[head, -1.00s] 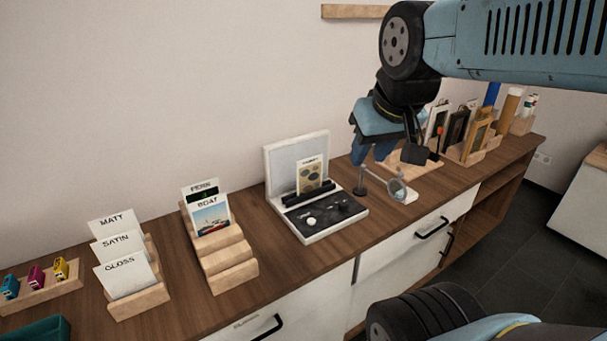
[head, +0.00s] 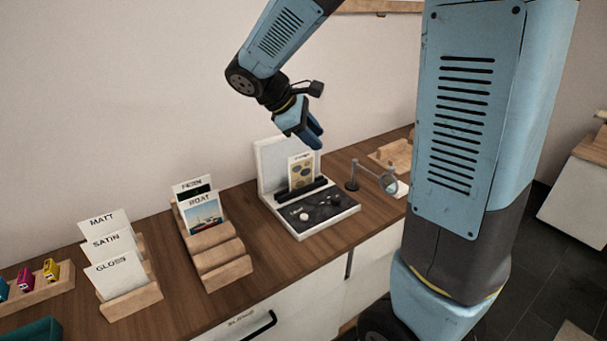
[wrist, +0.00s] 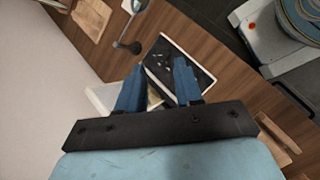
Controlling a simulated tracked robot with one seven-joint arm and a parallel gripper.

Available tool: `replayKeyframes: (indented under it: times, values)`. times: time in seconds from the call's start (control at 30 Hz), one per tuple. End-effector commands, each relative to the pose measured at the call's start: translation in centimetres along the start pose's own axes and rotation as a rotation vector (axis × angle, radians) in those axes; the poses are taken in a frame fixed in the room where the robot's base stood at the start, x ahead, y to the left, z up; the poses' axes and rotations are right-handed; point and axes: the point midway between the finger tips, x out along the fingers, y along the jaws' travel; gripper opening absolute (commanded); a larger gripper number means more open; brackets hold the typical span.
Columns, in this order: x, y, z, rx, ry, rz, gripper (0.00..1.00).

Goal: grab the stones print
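The stones print (head: 301,171) is a small card with a yellowish picture of rounded shapes and a label strip at its top. It stands upright in the dark slot of a white viewing stand (head: 265,165) on the counter. My gripper (head: 314,138) hangs above the print in the head view, apart from it. In the wrist view my gripper (wrist: 158,68) has its two blue fingers spread, with nothing held between them. The stand's dark panel (wrist: 180,58) shows beyond the fingers. The print is mostly hidden in the wrist view.
A stepped wooden rack (head: 222,262) holds a boat print (head: 203,213) and another card behind it. Left of it are the matt, satin and gloss cards (head: 117,273). A magnifier on a stand (head: 389,182) is just right of the viewing stand. The wall is close behind.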

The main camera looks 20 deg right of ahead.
Motion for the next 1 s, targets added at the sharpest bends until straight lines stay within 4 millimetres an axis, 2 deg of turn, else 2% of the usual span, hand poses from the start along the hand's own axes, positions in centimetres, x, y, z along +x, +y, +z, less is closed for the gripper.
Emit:
replayKeyframes:
  times: [0.03,0.3,0.5,0.6,0.8,1.0]
  values:
    - [0.3,0.5,-1.5,-0.062,-0.035,0.019,0.35]
    - [1.4,3.0,-9.2,-0.380,-0.222,0.146,0.35]
    - [2.0,3.9,-15.0,-0.582,-0.346,0.237,0.35]
    - [2.2,4.0,-17.1,-0.650,-0.391,0.272,0.35]
    - [2.5,4.1,-19.2,-0.717,-0.437,0.306,0.35]
    - [4.5,5.1,-18.7,-0.723,-0.442,0.308,0.35]
